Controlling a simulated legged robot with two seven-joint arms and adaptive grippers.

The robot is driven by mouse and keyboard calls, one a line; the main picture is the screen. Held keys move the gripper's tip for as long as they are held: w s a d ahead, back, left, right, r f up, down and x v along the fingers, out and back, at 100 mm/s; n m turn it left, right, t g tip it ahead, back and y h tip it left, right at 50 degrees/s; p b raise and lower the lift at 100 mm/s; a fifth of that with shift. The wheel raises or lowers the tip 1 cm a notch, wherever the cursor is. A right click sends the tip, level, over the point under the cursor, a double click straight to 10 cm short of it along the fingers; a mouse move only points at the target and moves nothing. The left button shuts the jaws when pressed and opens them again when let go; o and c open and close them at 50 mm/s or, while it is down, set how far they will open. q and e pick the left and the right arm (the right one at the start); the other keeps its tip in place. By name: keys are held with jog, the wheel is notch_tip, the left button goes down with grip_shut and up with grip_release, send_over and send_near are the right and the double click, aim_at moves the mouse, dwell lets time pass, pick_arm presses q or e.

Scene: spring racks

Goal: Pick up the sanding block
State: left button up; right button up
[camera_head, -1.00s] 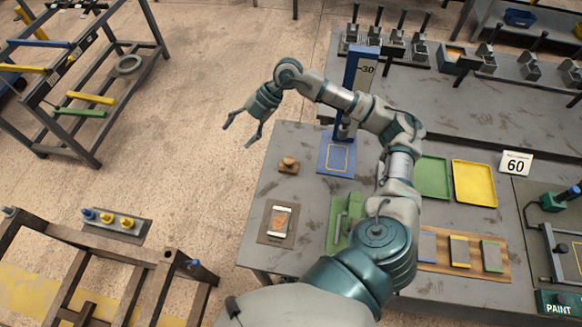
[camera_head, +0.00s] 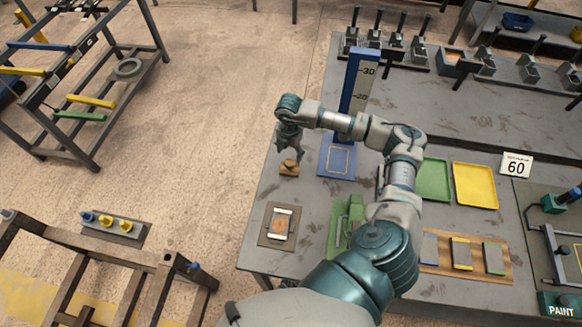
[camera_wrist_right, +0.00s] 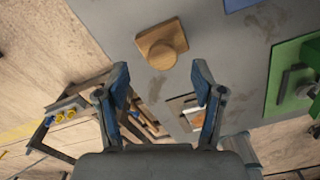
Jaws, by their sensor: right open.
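The sanding block (camera_head: 289,168) is a small wooden block with a rounded knob. It sits on the grey table near its left edge. My right gripper (camera_head: 289,153) points down just above it in the head view and partly overlaps it. In the right wrist view the block (camera_wrist_right: 162,46) lies ahead of my open, empty fingers (camera_wrist_right: 160,84), a little beyond the tips, with a visible gap. My left gripper is not in view.
A blue gauge stand (camera_head: 337,170) is right of the block. A brown board with a sanding sheet (camera_head: 270,241) lies nearer. A green fixture (camera_head: 335,245), green tray (camera_head: 433,195) and yellow tray (camera_head: 474,203) are further right. Open floor lies left of the table.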

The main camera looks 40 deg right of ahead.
aim_at(289, 162)
jog(key=shift+s+a+f, duration=0.1)
jog(key=shift+a+f, duration=0.25)
jog(key=shift+f, duration=0.2)
notch_tip(289, 162, down, 4)
jog(key=shift+s+a+r+p, duration=0.1)
jog(key=shift+s+r+p, duration=0.1)
jog(key=shift+p, duration=0.25)
jog(key=shift+f, duration=0.35)
jog(key=shift+w+d+f, duration=0.1)
jog(key=shift+d+f, duration=0.1)
jog(key=shift+d, duration=0.2)
jog(key=shift+c, duration=0.5)
jog(key=c, duration=0.8)
jog(key=shift+a+r, duration=0.1)
jog(key=shift+a, duration=0.05)
jog(key=c, duration=0.4)
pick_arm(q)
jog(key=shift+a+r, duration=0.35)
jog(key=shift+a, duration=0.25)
pick_arm(e)
jog(key=shift+a, duration=0.15)
